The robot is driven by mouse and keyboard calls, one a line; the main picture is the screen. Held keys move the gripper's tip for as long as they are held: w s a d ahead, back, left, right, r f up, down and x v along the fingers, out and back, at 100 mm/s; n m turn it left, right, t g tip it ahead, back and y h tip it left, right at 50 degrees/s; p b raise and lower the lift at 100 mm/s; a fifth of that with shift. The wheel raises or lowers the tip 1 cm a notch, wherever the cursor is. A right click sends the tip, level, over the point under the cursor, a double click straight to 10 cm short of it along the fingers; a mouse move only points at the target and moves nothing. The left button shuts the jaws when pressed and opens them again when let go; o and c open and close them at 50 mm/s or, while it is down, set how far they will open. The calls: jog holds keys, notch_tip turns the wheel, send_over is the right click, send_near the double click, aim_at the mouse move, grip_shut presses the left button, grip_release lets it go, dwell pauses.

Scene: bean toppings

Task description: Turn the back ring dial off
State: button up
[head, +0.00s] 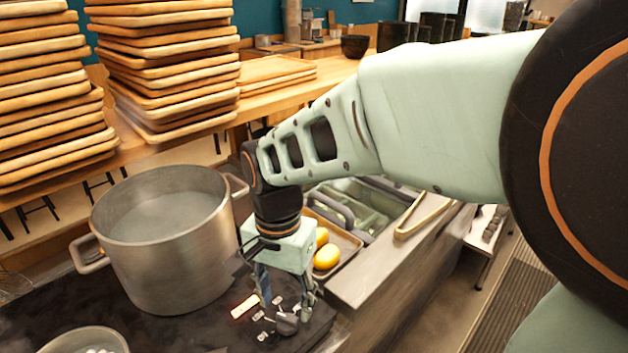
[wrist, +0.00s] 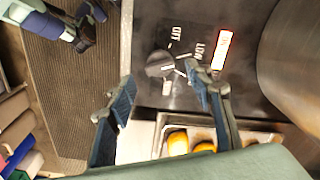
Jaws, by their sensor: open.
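A dark round dial (wrist: 158,63) sits on the black cooktop panel, with printed labels around it, among them OFF (wrist: 175,33) and LOW (wrist: 200,50). Its exact pointing is hard to tell. A label beside it glows orange-red (wrist: 222,50). In the head view the dial (head: 287,323) shows at the panel's right end, below my gripper (head: 286,304). My gripper points down and is open. In the wrist view its fingers (wrist: 159,74) lie on either side of the dial, the right one close to it. Contact cannot be told.
A large steel pot (head: 165,255) stands left of my gripper, close to it. A smaller pot (head: 85,342) is at the front left. A tray with yellow food (head: 326,257) lies just behind the gripper. Tongs (head: 425,215) rest on the counter at right. Stacked wooden trays (head: 170,70) fill the back shelf.

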aim_at(287, 316)
jog(key=shift+f, duration=1.8)
jog(key=c, duration=1.2)
jog(key=shift+o, duration=0.2)
jog(key=shift+n, duration=0.4)
jog(key=n, duration=0.3)
jog(key=shift+n, duration=0.3)
jog(key=shift+n+p, duration=0.6)
jog(key=shift+n, duration=1.6)
